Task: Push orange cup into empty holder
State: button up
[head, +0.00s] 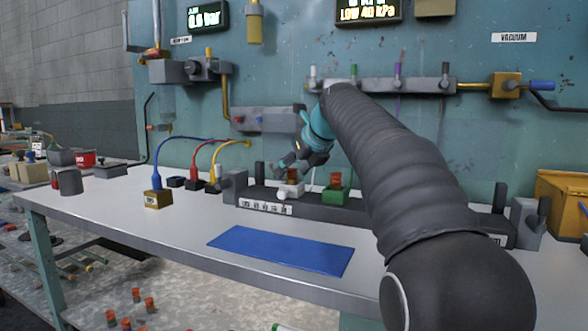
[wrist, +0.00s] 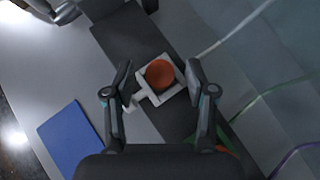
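An orange cup (wrist: 160,73) sits in a small white square holder (wrist: 146,97) with a stub at one corner, seen from above in the wrist view. The same white holder (head: 290,190) shows in the head view on a dark rail, the orange cup (head: 292,176) partly hidden by my fingers. My gripper (wrist: 158,78) is open, with one finger on each side of the white holder; I cannot tell whether either touches it. A second orange cup (head: 336,179) sits in a green holder (head: 335,194) just right of it. I cannot make out an empty holder.
The dark rail (head: 350,213) runs along the back of the bench (head: 130,215). A blue mat (head: 282,251) lies in front. A brass block (head: 157,199) and blue, red and yellow hoses are to the left. My arm hides the rail's right part.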

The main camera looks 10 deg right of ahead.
jog(key=v, duration=1.2)
dwell(0.3)
